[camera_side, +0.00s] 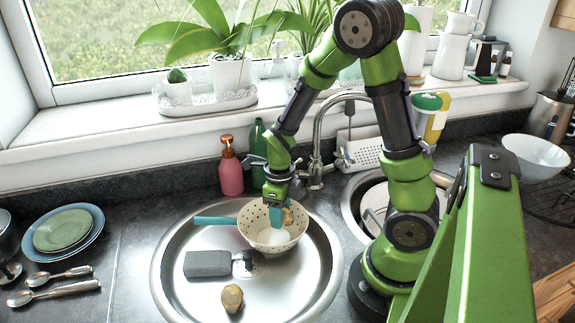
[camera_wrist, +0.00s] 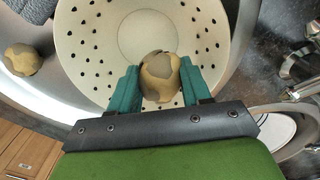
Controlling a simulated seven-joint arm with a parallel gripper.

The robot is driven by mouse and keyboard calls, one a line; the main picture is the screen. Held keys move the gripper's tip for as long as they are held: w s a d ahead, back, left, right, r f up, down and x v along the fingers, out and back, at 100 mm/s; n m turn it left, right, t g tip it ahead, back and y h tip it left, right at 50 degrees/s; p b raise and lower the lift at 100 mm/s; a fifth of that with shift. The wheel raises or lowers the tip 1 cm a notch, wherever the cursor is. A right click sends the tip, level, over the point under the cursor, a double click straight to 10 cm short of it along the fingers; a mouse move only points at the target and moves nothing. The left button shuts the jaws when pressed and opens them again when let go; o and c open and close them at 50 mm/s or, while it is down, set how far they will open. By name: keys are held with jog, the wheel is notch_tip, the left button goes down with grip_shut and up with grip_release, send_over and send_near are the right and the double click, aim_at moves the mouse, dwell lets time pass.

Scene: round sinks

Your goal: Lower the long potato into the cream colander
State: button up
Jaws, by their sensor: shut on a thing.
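The cream colander (camera_side: 262,238), a bowl with holes, sits in the round steel sink, and fills much of the wrist view (camera_wrist: 88,42). My gripper (camera_side: 279,214) points down inside the colander's outline. Its teal fingers are shut on a mottled brown potato (camera_wrist: 160,77), taken as the long potato; its length is hard to judge from above. In the side view the potato (camera_side: 288,217) is partly hidden by a finger. It is over the colander's inside, near one side; I cannot tell whether it touches the colander. A second potato (camera_side: 232,298) lies in the sink outside the colander.
A grey block (camera_side: 207,264) lies in the sink left of the colander. A teal handle (camera_side: 214,220) reaches left from the colander's rim. A tap (camera_side: 318,150), a pink soap bottle (camera_side: 230,170) and a green bottle (camera_side: 257,140) stand behind the sink.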

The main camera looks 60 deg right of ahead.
aim_at(251, 229)
jog(key=shift+f, duration=2.2)
dwell(0.8)
jog(key=o, duration=1.1)
jog(key=shift+o, duration=0.2)
